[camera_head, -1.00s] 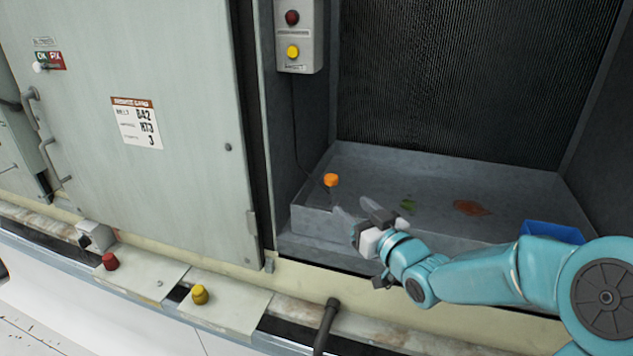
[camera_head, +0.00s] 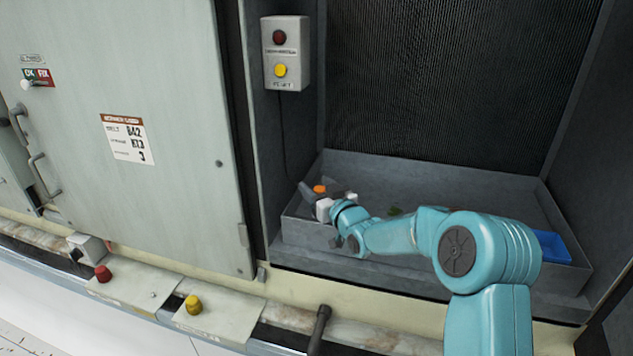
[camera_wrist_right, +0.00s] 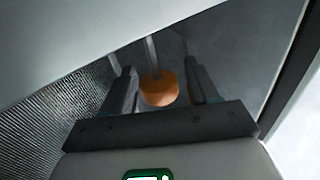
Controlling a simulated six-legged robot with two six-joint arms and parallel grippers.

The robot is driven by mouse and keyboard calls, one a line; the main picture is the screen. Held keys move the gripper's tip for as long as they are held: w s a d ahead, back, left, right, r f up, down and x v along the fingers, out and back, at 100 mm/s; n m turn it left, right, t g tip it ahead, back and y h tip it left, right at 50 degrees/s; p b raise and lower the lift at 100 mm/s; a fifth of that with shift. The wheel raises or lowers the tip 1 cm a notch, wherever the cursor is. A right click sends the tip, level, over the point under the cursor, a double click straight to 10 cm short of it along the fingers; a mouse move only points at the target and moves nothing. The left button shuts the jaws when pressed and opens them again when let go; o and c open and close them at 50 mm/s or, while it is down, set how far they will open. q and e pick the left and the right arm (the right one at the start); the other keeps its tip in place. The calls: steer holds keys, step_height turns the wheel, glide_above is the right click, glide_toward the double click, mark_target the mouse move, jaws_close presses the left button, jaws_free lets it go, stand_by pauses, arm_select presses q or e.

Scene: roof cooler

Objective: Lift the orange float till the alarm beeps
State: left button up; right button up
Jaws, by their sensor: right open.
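The orange float (camera_head: 320,189) is a small cylinder in the grey tray (camera_head: 470,175), near its left wall. In the right wrist view the orange float (camera_wrist_right: 159,90) hangs on a thin grey rod between my two fingers. My right gripper (camera_head: 328,196) is at the float; it also shows in the right wrist view (camera_wrist_right: 162,88), open, with gaps visible on both sides of the float. The alarm box (camera_head: 286,52) with a dark red lamp and a yellow button is on the wall above. My left gripper is out of view.
A blue container (camera_head: 552,246) stands at the tray's right end, and a green leaf (camera_head: 395,211) lies in the tray. A black mesh panel rises behind. A large cabinet door (camera_head: 125,130) stands to the left. Red (camera_head: 103,273) and yellow (camera_head: 193,304) knobs sit on the front ledge.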

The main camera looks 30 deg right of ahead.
steer(key=shift+w, duration=0.35)
